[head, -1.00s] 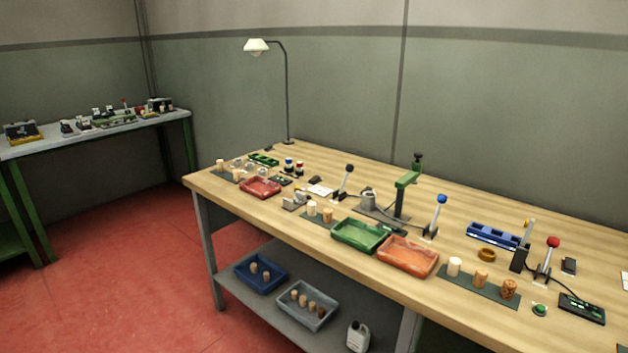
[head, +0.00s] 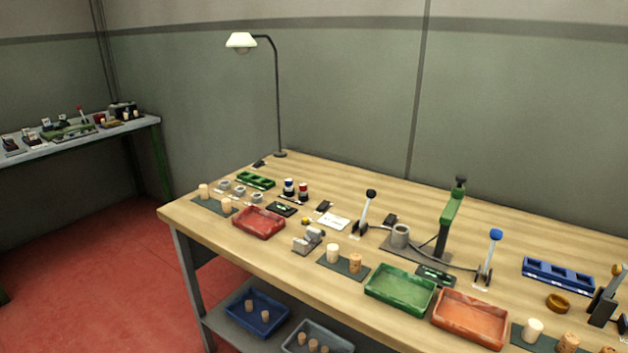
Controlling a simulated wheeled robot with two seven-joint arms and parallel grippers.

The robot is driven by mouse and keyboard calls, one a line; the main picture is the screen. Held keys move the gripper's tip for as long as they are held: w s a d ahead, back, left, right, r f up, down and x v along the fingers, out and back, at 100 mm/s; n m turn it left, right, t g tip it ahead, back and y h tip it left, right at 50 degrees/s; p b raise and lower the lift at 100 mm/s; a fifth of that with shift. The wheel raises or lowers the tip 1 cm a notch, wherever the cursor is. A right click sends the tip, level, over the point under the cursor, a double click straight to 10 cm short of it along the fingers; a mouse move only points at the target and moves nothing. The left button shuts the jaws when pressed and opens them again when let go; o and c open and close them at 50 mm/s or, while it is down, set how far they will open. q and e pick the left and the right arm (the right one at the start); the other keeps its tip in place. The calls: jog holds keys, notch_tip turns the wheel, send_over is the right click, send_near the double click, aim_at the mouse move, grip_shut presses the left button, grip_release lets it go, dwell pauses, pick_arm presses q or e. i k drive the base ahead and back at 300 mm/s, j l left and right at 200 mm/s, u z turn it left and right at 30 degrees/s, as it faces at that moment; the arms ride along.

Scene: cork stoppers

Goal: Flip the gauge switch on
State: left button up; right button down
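Several small dark switch-like blocks lie on the wooden bench: one (head: 323,207) near a white card, one (head: 390,219) behind the grey cup, and one (head: 259,164) by the lamp foot. Flat black panels with green displays, perhaps gauges, lie by the red tray (head: 281,209) and behind the green tray (head: 435,275). A lever with a black knob (head: 366,210) and one with a blue knob (head: 490,255) stand upright. I cannot tell which item is the gauge switch, or any switch's on/off state. Neither of my grippers is in view.
The wooden bench (head: 460,205) holds a red tray (head: 259,222), a green tray (head: 400,290), an orange tray (head: 470,318), cork stoppers on dark mats, a green press (head: 449,215) and a blue rack (head: 558,273). A lamp (head: 278,100) stands at the back. Red floor is open at left.

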aim_at(323, 205)
jog(key=i+j+z, duration=0.1)
jog(key=i+j, duration=0.85)
jog(key=i, duration=0.1)
